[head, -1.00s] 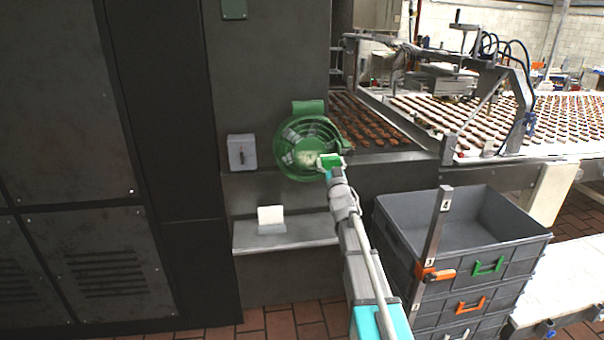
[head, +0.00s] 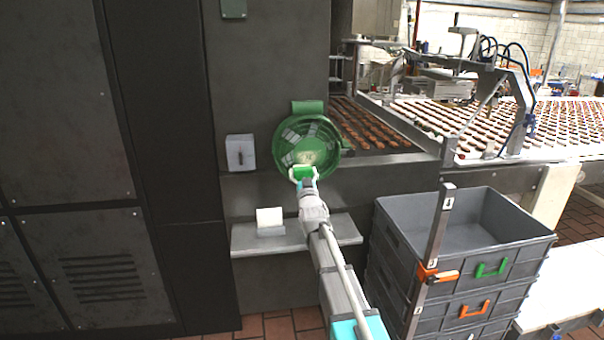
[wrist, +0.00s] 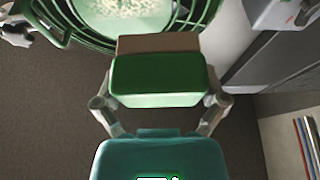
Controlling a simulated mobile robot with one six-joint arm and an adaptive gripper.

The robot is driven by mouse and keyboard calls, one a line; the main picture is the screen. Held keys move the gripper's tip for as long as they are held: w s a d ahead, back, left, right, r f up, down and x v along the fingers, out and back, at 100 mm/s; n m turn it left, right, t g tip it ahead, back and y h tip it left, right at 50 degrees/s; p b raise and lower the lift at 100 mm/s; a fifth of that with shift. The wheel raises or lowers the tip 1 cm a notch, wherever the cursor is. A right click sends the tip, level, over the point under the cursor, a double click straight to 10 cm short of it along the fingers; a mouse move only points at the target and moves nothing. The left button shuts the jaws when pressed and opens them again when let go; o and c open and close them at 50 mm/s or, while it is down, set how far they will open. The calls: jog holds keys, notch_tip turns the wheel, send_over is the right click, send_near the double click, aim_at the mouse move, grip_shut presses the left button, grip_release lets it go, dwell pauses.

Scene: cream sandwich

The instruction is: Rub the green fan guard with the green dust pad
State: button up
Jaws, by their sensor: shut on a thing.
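The green fan guard (head: 322,128) is a round cage mounted on the dark cabinet wall, with a pale dusty patch low in its middle. It also shows at the top of the wrist view (wrist: 78,36). My gripper (head: 303,176) is at the guard's lower left edge. It is shut on the green dust pad (wrist: 158,80), a green block with a brown face turned toward the guard. The pad also shows in the head view (head: 296,173). In the wrist view the pad lies close below the guard's rim; I cannot tell if they touch.
A grey switch box (head: 240,153) is on the wall left of the guard. Below, a metal shelf (head: 345,230) holds a white card on a stand (head: 270,220). Stacked grey crates (head: 400,240) stand at the right, beside a numbered post (head: 441,225). A conveyor with biscuits (head: 375,125) runs behind.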

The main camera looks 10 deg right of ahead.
aim_at(315, 155)
jog(key=shift+w, duration=0.15)
jog(key=shift+w, duration=2.85)
jog(key=shift+w, duration=1.05)
jog(key=shift+s+d, duration=0.15)
jog(key=shift+d, duration=1.35)
jog(key=shift+d, duration=1.5)
jog(key=shift+d, duration=0.15)
